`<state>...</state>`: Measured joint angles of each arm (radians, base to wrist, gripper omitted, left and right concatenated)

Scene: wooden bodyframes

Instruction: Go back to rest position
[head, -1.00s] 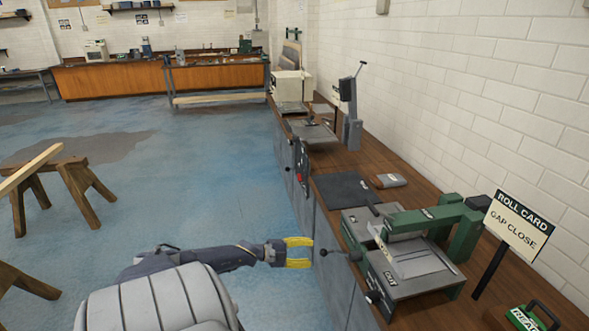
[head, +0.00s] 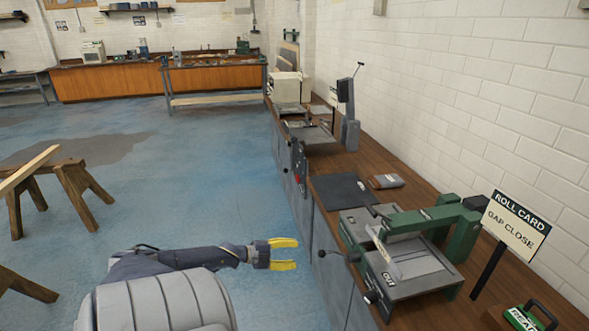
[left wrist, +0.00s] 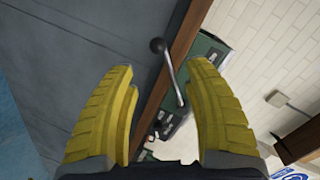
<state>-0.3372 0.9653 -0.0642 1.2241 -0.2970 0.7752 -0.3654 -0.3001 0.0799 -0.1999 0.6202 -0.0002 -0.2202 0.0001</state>
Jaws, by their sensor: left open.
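My left gripper (head: 284,254) has yellow fingers and is open and empty. It hangs in the air over the blue floor, left of the bench front. It also shows in the left wrist view (left wrist: 158,115), with its two fingers wide apart and nothing held between them. A lever with a dark ball knob (left wrist: 158,46) shows beyond the fingers there. The same knob (head: 322,253) sits a little right of the fingertips in the head view, apart from them. My right gripper is in neither view.
A green and grey machine (head: 405,265) stands on the wooden bench (head: 330,165) along the right wall. A "ROLL CARD GAP CLOSE" sign (head: 515,225) stands beside it. Wooden trestles (head: 75,195) are at the left. Blue floor (head: 220,190) between them is clear.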

